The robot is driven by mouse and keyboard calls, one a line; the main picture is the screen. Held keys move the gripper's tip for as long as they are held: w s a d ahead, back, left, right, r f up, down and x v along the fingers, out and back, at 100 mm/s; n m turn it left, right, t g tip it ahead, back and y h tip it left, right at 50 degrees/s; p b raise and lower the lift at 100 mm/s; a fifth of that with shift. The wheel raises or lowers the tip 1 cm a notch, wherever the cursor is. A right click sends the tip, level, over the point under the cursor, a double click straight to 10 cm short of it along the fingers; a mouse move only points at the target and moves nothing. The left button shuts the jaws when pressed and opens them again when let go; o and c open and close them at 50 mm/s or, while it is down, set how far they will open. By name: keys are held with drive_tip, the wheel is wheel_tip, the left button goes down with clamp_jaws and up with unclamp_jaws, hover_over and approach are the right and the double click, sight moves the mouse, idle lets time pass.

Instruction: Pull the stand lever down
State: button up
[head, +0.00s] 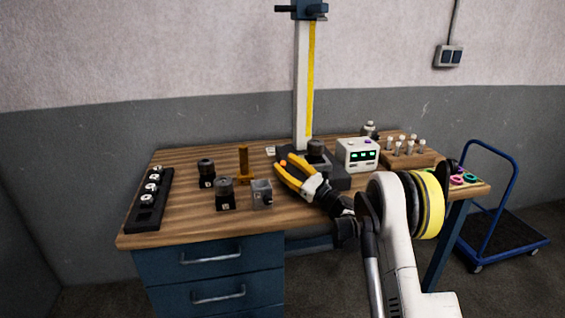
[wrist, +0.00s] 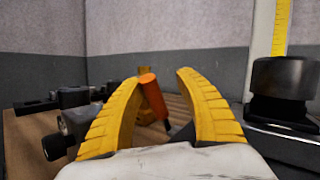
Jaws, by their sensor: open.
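The stand has a tall white column with a yellow scale (head: 310,75) at the back of the bench, and it also shows at the right in the wrist view (wrist: 281,30). Its lever shows an orange grip (head: 284,162) by my fingertips. In the wrist view the orange grip (wrist: 151,92) is on a dark rod that slants down to the right. My gripper (head: 280,170) has yellow fingers, open and reaching left over the stand base. In the wrist view the grip appears between my fingers (wrist: 163,76), close to the left one; I cannot tell whether they touch.
A white box with green displays (head: 358,155) stands right of the stand. Dark cylinders on blocks (head: 225,193), a clear block (head: 262,193) and a brown post (head: 243,165) stand left of my gripper. A black rack (head: 149,200) lies at the left end. A blue trolley (head: 500,235) is at right.

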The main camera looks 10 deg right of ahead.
drive_tip(key=v, duration=1)
drive_tip(key=shift+s+d+f, duration=0.15)
drive_tip(key=shift+s+d, duration=0.1)
drive_tip(key=shift+s, duration=0.05)
